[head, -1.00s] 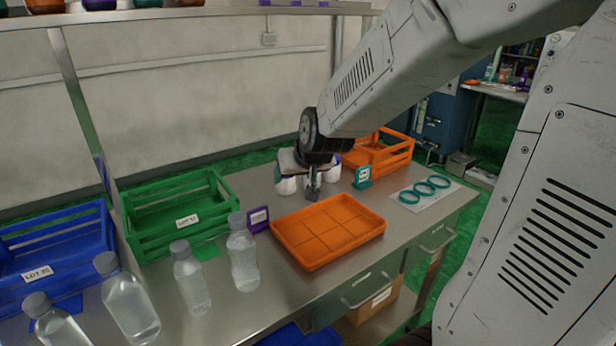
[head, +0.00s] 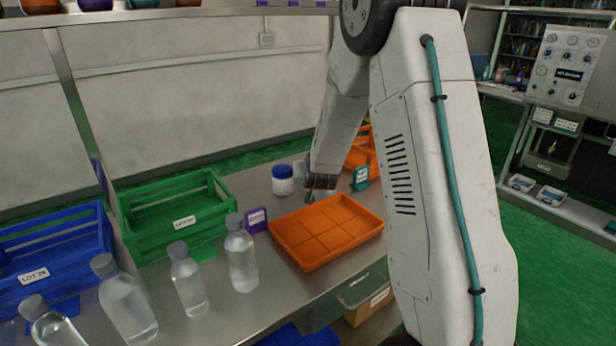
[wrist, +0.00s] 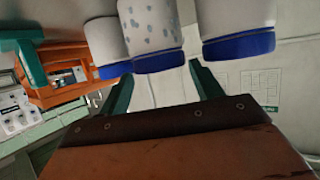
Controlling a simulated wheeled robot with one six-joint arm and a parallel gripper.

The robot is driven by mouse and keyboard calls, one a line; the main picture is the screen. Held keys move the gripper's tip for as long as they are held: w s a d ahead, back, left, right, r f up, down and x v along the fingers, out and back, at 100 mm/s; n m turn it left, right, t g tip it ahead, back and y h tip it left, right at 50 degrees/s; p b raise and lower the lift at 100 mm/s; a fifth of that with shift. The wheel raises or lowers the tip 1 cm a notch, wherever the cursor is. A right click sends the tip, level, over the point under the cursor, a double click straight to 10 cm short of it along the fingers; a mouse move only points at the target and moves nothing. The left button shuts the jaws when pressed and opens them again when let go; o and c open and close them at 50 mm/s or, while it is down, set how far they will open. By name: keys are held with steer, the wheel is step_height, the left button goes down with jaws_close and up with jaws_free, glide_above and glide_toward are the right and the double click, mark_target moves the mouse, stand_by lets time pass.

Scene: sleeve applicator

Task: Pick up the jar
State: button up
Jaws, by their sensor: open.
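Three white jars with blue lids show in the wrist view, where they appear upside down: a left jar (wrist: 108,42), a speckled middle jar (wrist: 150,28) and a right jar (wrist: 236,18). My gripper (wrist: 163,88) is open, with its teal fingers apart and nothing visible held between them. The speckled jar appears beyond the gap between the fingers. In the head view one jar (head: 283,182) stands upright on the metal bench, left of my gripper (head: 312,193). The other jars there are mostly hidden behind my arm.
An orange divided tray (head: 325,258) lies in front of my gripper. A purple label stand (head: 257,220), a green crate (head: 150,238), a blue crate (head: 50,262) and several clear bottles (head: 241,258) are to the left. An orange crate (head: 357,157) is partly hidden behind my arm.

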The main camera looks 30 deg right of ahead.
steer(key=shift+x, duration=1.15)
steer(key=c, duration=0.8)
steer(key=shift+r, duration=0.1)
step_height(320, 180, up, 28)
steer(key=shift+f, duration=0.1)
